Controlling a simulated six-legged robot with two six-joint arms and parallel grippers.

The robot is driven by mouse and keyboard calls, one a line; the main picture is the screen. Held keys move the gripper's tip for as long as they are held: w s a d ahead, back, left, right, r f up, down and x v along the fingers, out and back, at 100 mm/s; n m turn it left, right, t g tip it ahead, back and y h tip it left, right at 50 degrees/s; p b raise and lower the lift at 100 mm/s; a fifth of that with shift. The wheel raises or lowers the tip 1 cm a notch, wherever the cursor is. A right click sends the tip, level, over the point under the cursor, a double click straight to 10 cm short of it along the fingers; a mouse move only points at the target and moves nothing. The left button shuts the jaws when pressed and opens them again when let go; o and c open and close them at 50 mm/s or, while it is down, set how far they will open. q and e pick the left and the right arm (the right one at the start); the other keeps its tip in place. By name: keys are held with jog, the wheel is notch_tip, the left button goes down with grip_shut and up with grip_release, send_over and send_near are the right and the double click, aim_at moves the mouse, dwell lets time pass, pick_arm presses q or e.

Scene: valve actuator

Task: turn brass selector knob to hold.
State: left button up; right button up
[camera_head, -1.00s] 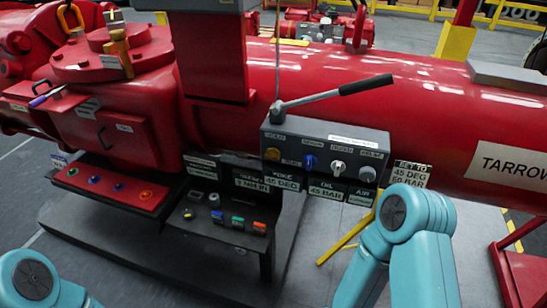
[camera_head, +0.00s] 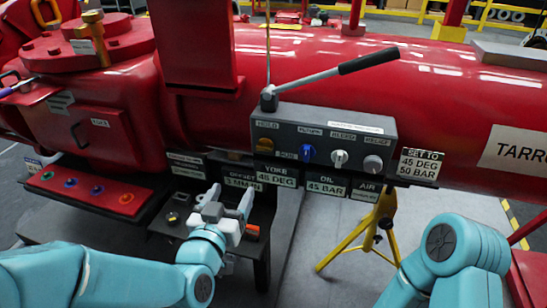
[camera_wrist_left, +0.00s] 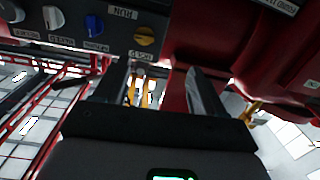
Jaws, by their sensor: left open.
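The brass selector knob (camera_head: 267,144) sits at the left end of a grey control box (camera_head: 322,134). A HOLD label (camera_head: 267,125) is above it. In the left wrist view the brass knob (camera_wrist_left: 145,36) is ahead, between a RUN label (camera_wrist_left: 122,12) and another label, and slightly left of the gap's middle. Its exact pointing is too small to tell. My left gripper (camera_head: 230,192) is open and empty, below and left of the knob, apart from it. Its two fingers (camera_wrist_left: 155,88) show spread in the left wrist view. My right gripper is out of view; only its arm shows.
Beside the brass knob are a blue knob (camera_head: 308,152), a white knob (camera_head: 340,158) and a grey knob (camera_head: 373,164). A black-handled lever (camera_head: 330,75) rises over the box. A yellow stand (camera_head: 370,228) is below right.

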pick_arm(q)
jog(key=d+r, duration=0.1)
jog(key=d, duration=0.1)
jog(key=p, duration=0.2)
send_near(263, 148)
jog(key=shift+m+h, duration=0.3)
jog(key=shift+h, duration=0.1)
jog(key=x, duration=0.9)
jog(key=shift+w+a+f, duration=0.1)
jog(key=shift+w, duration=0.1)
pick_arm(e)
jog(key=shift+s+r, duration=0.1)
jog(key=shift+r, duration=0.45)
pick_arm(q)
jog(key=shift+c, duration=0.3)
jog(key=c, duration=1)
